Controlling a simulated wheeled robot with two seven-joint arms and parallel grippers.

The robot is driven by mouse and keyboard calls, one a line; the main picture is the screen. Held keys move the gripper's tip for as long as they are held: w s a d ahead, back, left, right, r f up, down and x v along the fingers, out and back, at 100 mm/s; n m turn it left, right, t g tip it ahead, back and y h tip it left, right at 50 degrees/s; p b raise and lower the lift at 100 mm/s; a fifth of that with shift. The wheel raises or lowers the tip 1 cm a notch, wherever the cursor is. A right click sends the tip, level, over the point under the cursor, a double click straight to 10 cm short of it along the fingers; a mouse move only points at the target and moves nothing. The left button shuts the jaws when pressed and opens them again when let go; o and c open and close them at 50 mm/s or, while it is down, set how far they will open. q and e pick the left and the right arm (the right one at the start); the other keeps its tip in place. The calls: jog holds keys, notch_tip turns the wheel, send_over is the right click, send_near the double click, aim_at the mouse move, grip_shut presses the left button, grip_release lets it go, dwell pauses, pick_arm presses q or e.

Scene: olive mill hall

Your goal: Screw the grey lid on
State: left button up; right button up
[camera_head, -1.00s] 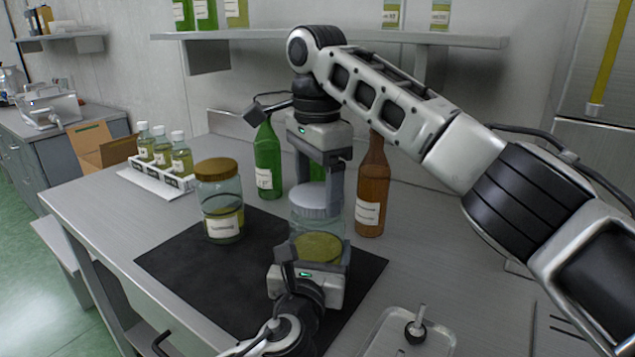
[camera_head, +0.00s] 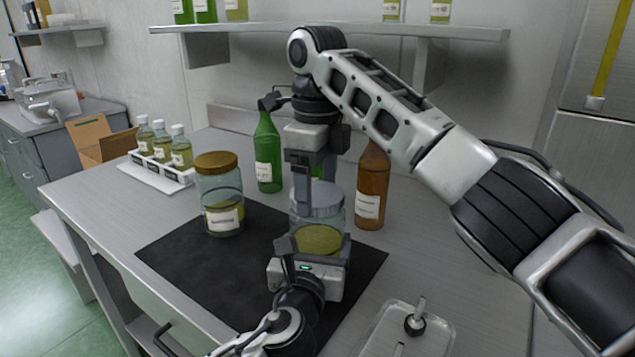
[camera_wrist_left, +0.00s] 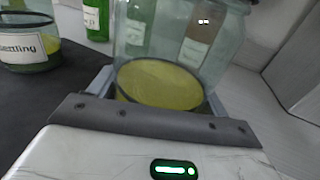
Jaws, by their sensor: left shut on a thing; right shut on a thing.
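The grey lid (camera_head: 318,199) sits on top of a glass jar (camera_head: 322,238) with yellow-green oil at its bottom. My left gripper (camera_head: 314,258) is shut around the lower part of the jar from the near side. In the left wrist view the jar (camera_wrist_left: 165,80) stands upright between its fingers. The lid is out of that view.
A second jar (camera_head: 221,200) with a gold lid stands on the black mat (camera_head: 190,255) to the left. Green (camera_head: 268,155) and brown (camera_head: 371,190) bottles stand close behind. A bottle rack (camera_head: 160,172) is at the left, a metal tray (camera_head: 378,338) at the front right.

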jog(key=m, duration=0.3)
jog(key=o, duration=1)
jog(key=shift+r, duration=2.25)
jog(key=shift+c, duration=0.4)
